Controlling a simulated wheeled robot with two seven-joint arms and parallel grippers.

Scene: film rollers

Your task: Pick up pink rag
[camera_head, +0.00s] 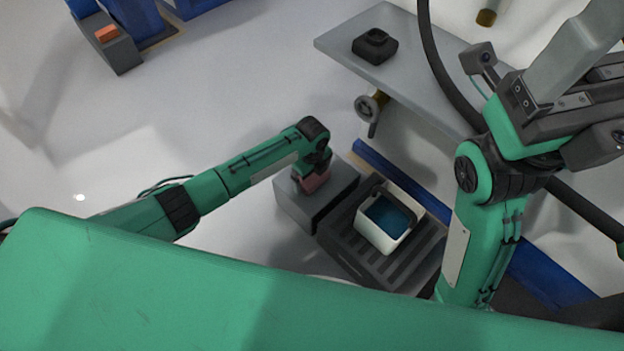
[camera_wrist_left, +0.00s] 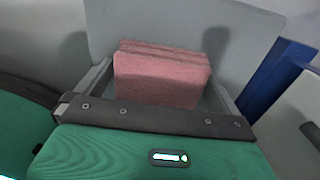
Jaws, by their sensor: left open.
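The pink rag (camera_head: 314,184) is a folded, flat-sided pink bundle on a grey box in the head view. In the left wrist view the rag (camera_wrist_left: 162,80) fills the middle, with its folded layers showing along the top. My left gripper (camera_wrist_left: 160,90) is open, with one finger on each side of the rag. In the head view my left gripper (camera_head: 313,172) points down over the rag and hides part of it. My right gripper (camera_head: 570,85) is raised at the upper right, away from the rag; its jaw state is unclear.
The grey box (camera_head: 293,206) stands beside a dark slatted platform (camera_head: 345,250) that bears a white container (camera_head: 374,236) with blue liquid. A grey table (camera_head: 430,75) with a black object (camera_head: 375,46) is behind. Open floor lies to the left.

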